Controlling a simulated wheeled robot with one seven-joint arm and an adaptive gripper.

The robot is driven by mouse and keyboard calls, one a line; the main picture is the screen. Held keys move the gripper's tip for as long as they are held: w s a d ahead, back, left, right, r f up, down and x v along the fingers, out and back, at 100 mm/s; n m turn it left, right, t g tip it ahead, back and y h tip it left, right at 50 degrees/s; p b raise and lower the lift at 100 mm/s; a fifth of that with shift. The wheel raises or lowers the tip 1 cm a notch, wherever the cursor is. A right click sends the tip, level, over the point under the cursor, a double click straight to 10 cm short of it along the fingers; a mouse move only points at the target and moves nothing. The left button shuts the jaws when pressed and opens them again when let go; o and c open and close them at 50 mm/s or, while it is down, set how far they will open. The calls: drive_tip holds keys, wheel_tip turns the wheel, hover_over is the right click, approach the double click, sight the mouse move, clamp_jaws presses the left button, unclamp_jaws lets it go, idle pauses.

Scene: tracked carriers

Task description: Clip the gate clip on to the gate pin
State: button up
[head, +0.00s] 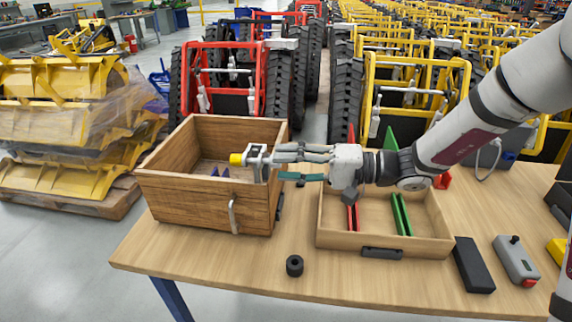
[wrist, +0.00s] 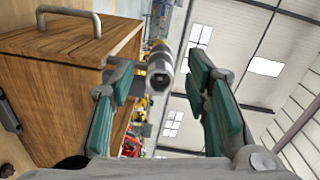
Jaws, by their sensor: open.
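A metal fitting (head: 257,157) with a yellow cap (head: 237,159) shows above the front right part of the wooden box in the head view. In the wrist view a metal cylinder end with a dark hole (wrist: 160,72) and a yellow part behind it shows between the finger pads. I cannot tell which part is the gate clip and which the gate pin. My gripper (head: 283,164) is level and points left at the fitting; it also shows in the wrist view (wrist: 161,78). Its fingers are open, apart on either side of the cylinder end, with visible gaps.
The open wooden box (head: 205,207) has a metal handle on its front. A shallow tray (head: 345,240) with red and green upright pieces lies below my arm. A black ring (head: 294,266), a black block (head: 473,266) and a grey device (head: 515,262) stand on the table.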

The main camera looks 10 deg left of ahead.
drive_tip(key=d, duration=1.1)
drive_tip(key=s+d+r+g+h+p, duration=0.1)
drive_tip(key=s+r+h+p, duration=0.15)
drive_tip(key=s+h, duration=0.45)
drive_tip(key=s+d+r+g+h+p, duration=0.1)
drive_tip(key=s+r+h, duration=0.2)
drive_tip(key=s, duration=0.8)
drive_tip(key=s+d+r+m+t+h+p, duration=0.1)
drive_tip(key=s+d+r+t+h+p, duration=0.2)
drive_tip(key=s+d, duration=0.7)
wheel_tip(320, 180, up, 3)
drive_tip(key=d+t+h, duration=0.1)
drive_tip(key=t+h, duration=0.1)
drive_tip(key=h, duration=0.2)
drive_tip(key=shift+d+r+m+t, duration=0.2)
drive_tip(key=shift+m+t, duration=0.1)
